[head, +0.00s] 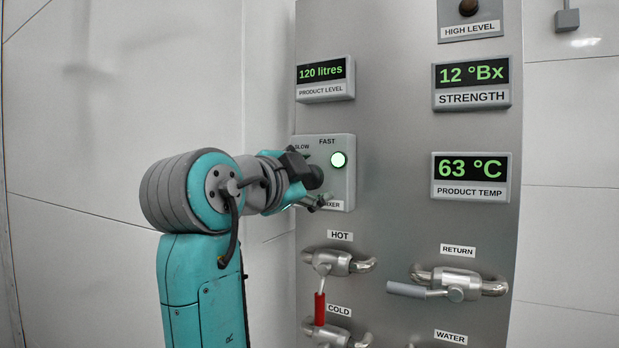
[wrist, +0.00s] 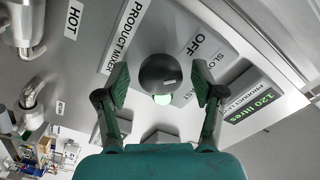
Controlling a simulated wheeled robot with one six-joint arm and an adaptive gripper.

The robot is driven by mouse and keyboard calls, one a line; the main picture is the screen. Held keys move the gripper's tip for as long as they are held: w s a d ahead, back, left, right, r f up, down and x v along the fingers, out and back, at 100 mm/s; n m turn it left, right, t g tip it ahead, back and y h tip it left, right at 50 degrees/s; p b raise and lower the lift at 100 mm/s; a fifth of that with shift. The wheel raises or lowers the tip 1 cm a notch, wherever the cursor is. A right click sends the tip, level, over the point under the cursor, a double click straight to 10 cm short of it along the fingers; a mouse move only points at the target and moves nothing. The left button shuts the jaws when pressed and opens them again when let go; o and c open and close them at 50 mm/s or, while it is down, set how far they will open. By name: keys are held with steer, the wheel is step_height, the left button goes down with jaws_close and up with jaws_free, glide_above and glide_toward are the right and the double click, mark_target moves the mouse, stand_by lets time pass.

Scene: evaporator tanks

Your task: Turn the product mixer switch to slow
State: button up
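The product mixer switch is a dark round knob (wrist: 158,70) on a grey box (head: 345,178) on the steel panel. In the wrist view the labels OFF, SLOW and a partly hidden FAST lie to its right. A small pale mark on the knob sits at its lower right, roughly towards FAST. A green lamp (head: 338,160) on the box is lit; it shows partly behind the knob in the wrist view. My gripper (wrist: 162,82) is open, one finger on each side of the knob, with visible gaps. In the head view my gripper (head: 306,184) covers much of the box.
Below the box are the HOT valve (head: 340,262) with a red handle (head: 320,308) and the RETURN valve (head: 455,284). Above it is the product level display (head: 325,78). Strength (head: 472,82) and temperature (head: 470,177) displays are to the right. Left of the panel is bare wall.

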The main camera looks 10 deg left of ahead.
steer(key=v, duration=1.2)
steer(key=shift+s, duration=0.1)
